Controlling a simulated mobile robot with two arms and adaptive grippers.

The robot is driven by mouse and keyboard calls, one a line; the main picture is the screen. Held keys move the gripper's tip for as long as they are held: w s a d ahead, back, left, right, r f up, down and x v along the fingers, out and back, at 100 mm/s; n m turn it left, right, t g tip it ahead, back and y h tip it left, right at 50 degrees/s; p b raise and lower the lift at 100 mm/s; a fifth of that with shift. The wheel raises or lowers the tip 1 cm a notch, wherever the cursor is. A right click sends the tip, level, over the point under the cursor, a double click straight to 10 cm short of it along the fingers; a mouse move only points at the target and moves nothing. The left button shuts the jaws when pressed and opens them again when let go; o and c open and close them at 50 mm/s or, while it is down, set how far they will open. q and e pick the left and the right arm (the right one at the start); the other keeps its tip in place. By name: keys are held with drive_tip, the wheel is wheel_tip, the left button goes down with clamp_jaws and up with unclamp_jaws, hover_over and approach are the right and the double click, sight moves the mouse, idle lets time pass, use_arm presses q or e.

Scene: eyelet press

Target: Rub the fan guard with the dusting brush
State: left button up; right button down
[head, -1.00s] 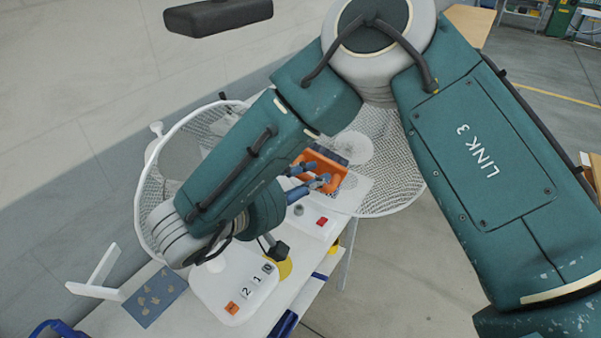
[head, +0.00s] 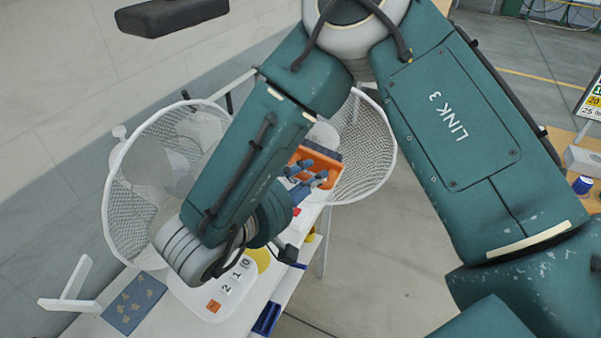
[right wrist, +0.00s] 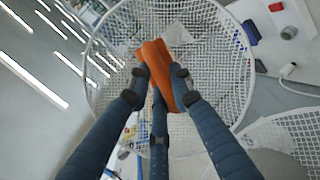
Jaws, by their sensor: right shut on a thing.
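My right gripper (head: 310,178) is shut on the orange body of the dusting brush (head: 320,158); a dark strip, probably bristles, shows along its far side. In the right wrist view the gripper's blue fingers (right wrist: 160,85) pinch the brush (right wrist: 156,60) in front of a round white wire-mesh fan guard (right wrist: 215,70). I cannot tell whether the brush touches the mesh. My left gripper is out of view.
A white base with number keys (head: 205,300) stands on the white table (head: 85,325). Beside it are a blue spotted mat (head: 133,305) and a white angled bracket (head: 70,290). A blue bin (head: 266,318) is by the table's right edge.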

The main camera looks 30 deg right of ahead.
drive_tip(key=shift+s+d, duration=0.9)
drive_tip(key=shift+d, duration=0.3)
drive_tip(key=shift+w+a+r+p, duration=0.15)
drive_tip(key=shift+r+p, duration=0.3)
drive_tip(key=shift+r, duration=0.3)
drive_tip(key=shift+w+a, duration=0.85)
drive_tip(key=shift+a, duration=0.15)
drive_tip(key=shift+w+a, duration=0.8)
drive_tip(key=shift+a, duration=0.2)
drive_tip(key=w+a, duration=0.1)
drive_tip(key=a, duration=0.1)
drive_tip(key=w+a, duration=0.2)
drive_tip(key=shift+w+a+b, duration=0.25)
drive_tip(key=shift+w+b, duration=0.05)
drive_tip(key=shift+b, duration=0.05)
drive_tip(key=shift+d, duration=0.1)
drive_tip(key=s+a, duration=0.4)
drive_tip(key=shift+s, duration=0.3)
